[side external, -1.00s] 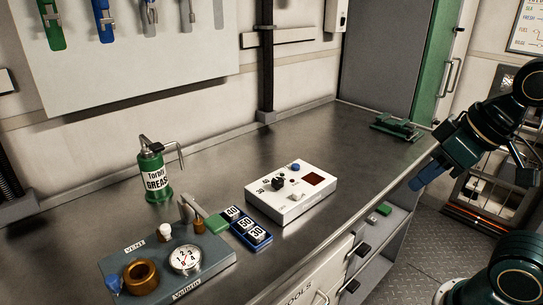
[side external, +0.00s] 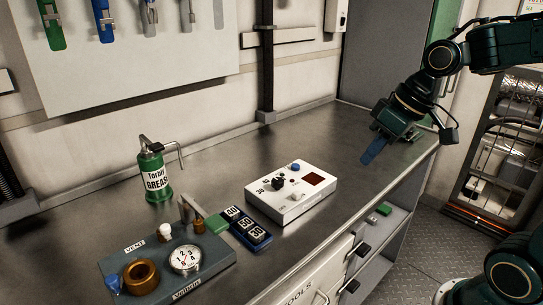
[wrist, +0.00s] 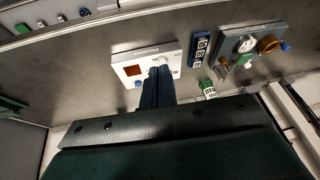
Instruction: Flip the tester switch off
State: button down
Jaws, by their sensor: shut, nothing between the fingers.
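The tester is a white box (side external: 291,192) on the steel bench, with a dark red display (side external: 314,179), a black knob (side external: 278,183), a blue button (side external: 295,167) and a small switch near its front edge (side external: 296,196). Whether the switch is on or off is too small to tell. My gripper (side external: 368,158) is shut and empty, its blue fingers pointing down, above and to the right of the tester, apart from it. In the wrist view the shut fingers (wrist: 158,72) overlap the tester (wrist: 128,66) and hide part of its face.
A green grease can (side external: 156,176) stands at the left. A grey vent panel (side external: 205,255) with a gauge and brass ring, and a blue block of numbered tiles (side external: 250,234), sit left of the tester. A green clamp-like tool (wrist: 10,106) lies further along. The bench between gripper and tester is clear.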

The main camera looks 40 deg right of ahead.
jog(key=w+d+f+y, duration=0.4)
jog(key=w+d+f, duration=0.3)
jog(key=w+d, duration=0.2)
jog(key=shift+w+d+f, duration=0.2)
jog(key=shift+w+f, duration=0.05)
jog(key=shift+w, duration=0.85)
jog(key=shift+a+f, duration=0.1)
jog(key=shift+f, duration=0.05)
send_near(308, 195)
jog(key=w+f, duration=0.1)
jog(key=f, duration=0.1)
jog(key=w+f, duration=0.2)
jog(key=shift+w+a+f, duration=0.1)
jog(key=shift+w+a, duration=0.05)
jog(key=shift+w, duration=0.1)
jog(key=a, duration=0.2)
jog(key=shift+w+a+f, duration=0.1)
jog(key=shift+a+f, duration=0.05)
jog(key=shift+a, duration=0.9)
jog(key=shift+a, duration=0.1)
